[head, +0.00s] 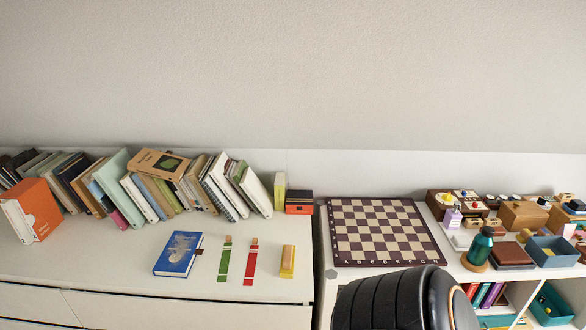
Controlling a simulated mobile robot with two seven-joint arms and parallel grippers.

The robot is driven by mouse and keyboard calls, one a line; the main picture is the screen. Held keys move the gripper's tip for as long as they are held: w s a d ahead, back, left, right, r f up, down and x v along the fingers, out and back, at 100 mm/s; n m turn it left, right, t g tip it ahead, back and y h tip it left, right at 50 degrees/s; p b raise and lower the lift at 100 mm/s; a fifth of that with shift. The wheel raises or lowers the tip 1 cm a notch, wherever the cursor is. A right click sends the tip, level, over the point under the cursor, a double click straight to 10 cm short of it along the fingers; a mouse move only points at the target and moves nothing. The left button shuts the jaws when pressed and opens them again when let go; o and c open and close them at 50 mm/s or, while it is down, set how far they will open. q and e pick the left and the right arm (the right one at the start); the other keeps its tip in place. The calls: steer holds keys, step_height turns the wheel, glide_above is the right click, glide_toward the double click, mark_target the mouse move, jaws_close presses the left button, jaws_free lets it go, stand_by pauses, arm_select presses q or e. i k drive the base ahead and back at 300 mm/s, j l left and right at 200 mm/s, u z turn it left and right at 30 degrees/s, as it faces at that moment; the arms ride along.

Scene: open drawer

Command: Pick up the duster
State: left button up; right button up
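A small yellow block with a wooden-looking top (288,262) lies on the white cabinet top, right of a red strip; it looks like a duster. A block with a dark top and orange-red lower part (299,203) sits farther back, right of the books; it could also be a duster, and I cannot tell for certain which one is meant. Both stand free of any gripper. Neither my left nor my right gripper is in view.
A blue book (178,254), a green strip (225,259) and a red strip (250,262) lie left of the yellow block. Leaning books line the back. A chessboard (386,232) lies to the right. A black ribbed chair back (390,301) stands in front of it.

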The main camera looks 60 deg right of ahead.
mark_target(288, 255)
steer(key=k+l, duration=0.15)
steer(key=l, duration=0.2)
steer(key=k+l, duration=0.1)
steer(key=l, duration=0.25)
steer(key=k+l+u, duration=0.1)
steer(key=l, duration=0.25)
steer(key=k+l, duration=0.15)
steer(key=l, duration=0.2)
steer(key=k+l, duration=0.15)
steer(key=l, duration=0.2)
